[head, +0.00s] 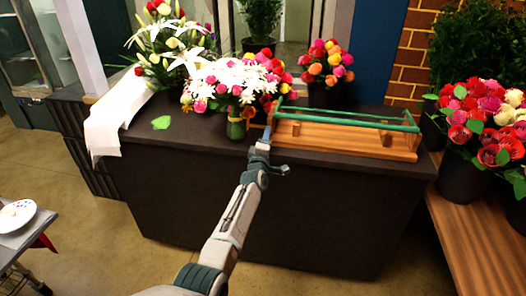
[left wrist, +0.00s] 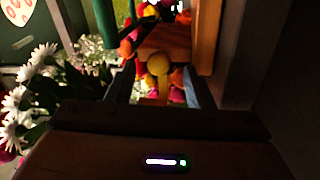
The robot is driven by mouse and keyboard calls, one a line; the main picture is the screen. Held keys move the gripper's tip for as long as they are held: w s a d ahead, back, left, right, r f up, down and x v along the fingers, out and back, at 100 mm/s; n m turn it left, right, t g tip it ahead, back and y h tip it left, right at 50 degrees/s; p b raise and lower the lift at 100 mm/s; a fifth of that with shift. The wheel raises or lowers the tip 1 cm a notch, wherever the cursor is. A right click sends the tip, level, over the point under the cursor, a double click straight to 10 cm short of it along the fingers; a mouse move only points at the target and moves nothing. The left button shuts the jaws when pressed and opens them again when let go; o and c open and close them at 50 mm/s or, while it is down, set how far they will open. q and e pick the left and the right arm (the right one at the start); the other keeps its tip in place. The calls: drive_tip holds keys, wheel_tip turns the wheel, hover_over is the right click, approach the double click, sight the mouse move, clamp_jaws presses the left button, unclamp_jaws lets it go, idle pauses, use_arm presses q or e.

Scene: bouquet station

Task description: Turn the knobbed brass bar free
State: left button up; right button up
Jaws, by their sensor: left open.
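The knobbed brass bar shows in the left wrist view, with its round yellow knob (left wrist: 158,64) near the centre and a short stem below it. My left gripper (left wrist: 160,82) is open, with one dark finger on each side of the bar; I cannot tell whether either touches it. In the head view my left gripper (head: 268,134) is at the left end of a wooden rack (head: 345,140) with green rails, on the dark counter. The brass bar is not clear in the head view. My right gripper is not in view.
A vase of white daisies (head: 236,78) stands close left of my gripper on the counter (head: 190,125). Mixed flowers (head: 327,65) stand behind the rack. The counter's front strip is mostly clear.

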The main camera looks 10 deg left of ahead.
use_arm(q)
drive_tip(key=s+f, duration=0.1)
drive_tip(key=s, duration=0.7)
drive_tip(key=shift+f+p, duration=0.15)
drive_tip(key=shift+p, duration=0.3)
